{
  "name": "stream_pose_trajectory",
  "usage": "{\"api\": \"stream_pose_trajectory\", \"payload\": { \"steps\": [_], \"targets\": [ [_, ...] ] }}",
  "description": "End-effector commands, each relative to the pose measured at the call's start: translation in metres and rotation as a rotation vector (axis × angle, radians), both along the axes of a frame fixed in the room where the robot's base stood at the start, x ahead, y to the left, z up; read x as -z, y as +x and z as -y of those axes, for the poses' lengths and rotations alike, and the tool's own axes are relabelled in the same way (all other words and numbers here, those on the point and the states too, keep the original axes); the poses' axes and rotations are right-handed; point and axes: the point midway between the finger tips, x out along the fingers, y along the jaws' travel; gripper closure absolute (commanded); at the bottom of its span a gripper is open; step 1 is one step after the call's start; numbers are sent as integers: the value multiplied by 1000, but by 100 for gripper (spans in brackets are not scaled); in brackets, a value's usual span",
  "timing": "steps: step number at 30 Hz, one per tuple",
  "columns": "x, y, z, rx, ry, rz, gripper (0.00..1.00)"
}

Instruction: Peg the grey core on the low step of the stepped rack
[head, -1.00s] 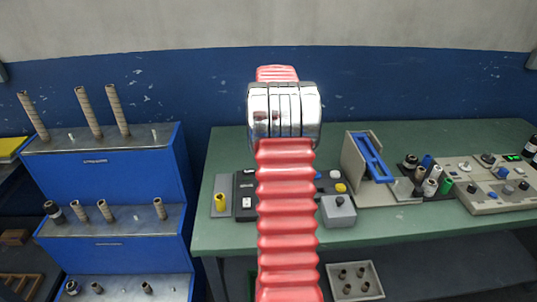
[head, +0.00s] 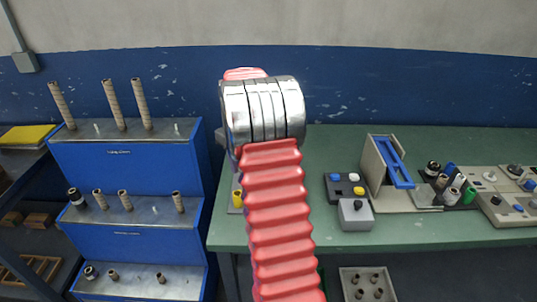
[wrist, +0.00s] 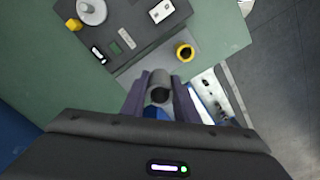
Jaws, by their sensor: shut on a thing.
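In the wrist view my gripper (wrist: 158,98) is shut on a short grey core (wrist: 158,79), with a finger on each side and the dark bore showing. In the head view my arm hides the gripper and the core. The blue stepped rack (head: 126,158) stands at the left in the head view, with three grey-topped steps. The low step (head: 135,284) is at the bottom of the picture and carries several short cores, one dark and the others brown. My gripper is over the bench area, apart from the rack.
The green bench (head: 340,150) fills the right, with a blue-framed stand (head: 392,162), a grey button box (head: 356,215) and control panels. Taller tubes stand on the rack's upper steps. A tray (head: 367,283) with short cores sits below the bench. A shelf with a yellow item (head: 27,134) is far left.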

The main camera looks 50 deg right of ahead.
Motion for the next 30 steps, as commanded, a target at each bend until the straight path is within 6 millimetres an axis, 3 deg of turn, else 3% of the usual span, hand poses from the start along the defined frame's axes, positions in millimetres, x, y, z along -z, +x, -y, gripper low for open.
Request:
{"api": "stream_pose_trajectory", "payload": {
  "steps": [1, 9, 15, 21, 25, 30],
  "targets": [
    [2, 9, -22, -11, 1, -1, 97],
    [15, 41, -129, -21, 1, -2, 97],
    [25, 51, -210, -30, 0, -1, 97],
    [34, 48, -287, -38, 0, -1, 97],
    [39, 42, -327, -39, 0, 0, 97],
    [42, 37, -352, -39, 0, 0, 97]
  ]
}}
